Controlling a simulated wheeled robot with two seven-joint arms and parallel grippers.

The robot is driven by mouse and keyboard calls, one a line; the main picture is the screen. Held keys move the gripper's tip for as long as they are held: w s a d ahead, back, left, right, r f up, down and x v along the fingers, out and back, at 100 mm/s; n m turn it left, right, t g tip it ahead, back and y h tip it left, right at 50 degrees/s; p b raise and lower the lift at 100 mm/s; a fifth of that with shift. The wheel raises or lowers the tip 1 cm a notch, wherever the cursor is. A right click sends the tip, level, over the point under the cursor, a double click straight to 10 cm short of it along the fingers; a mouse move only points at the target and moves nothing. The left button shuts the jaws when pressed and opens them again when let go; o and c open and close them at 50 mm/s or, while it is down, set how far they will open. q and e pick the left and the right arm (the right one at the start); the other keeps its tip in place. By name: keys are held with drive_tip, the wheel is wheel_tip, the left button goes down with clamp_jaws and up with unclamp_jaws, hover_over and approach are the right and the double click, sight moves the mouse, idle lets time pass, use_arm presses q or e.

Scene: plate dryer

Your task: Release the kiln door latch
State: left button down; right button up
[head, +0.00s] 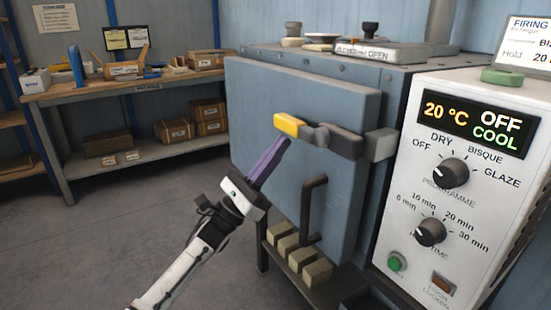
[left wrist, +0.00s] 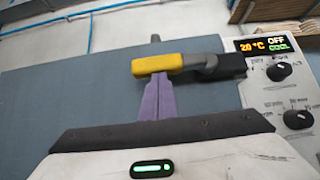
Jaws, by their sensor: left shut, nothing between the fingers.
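The kiln door (head: 270,110) is a blue-grey panel that looks shut against the kiln body. The latch (head: 318,136) is a dark bar with a yellow end, lying across the door's right side toward a grey block. It also shows in the left wrist view (left wrist: 190,64). My left gripper (head: 286,142), with purple fingers, is shut and empty. Its tips are at or just below the yellow end; I cannot tell whether they touch it. The left wrist view also shows the fingers (left wrist: 156,90) under the yellow part. My right gripper is not in view.
A black door handle (head: 310,208) stands out below the latch. The control panel (head: 460,160) to the right reads 20 °C, OFF, COOL. Several pale blocks (head: 300,258) lie below the door. A workbench (head: 140,84) with boxes stands at the back left.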

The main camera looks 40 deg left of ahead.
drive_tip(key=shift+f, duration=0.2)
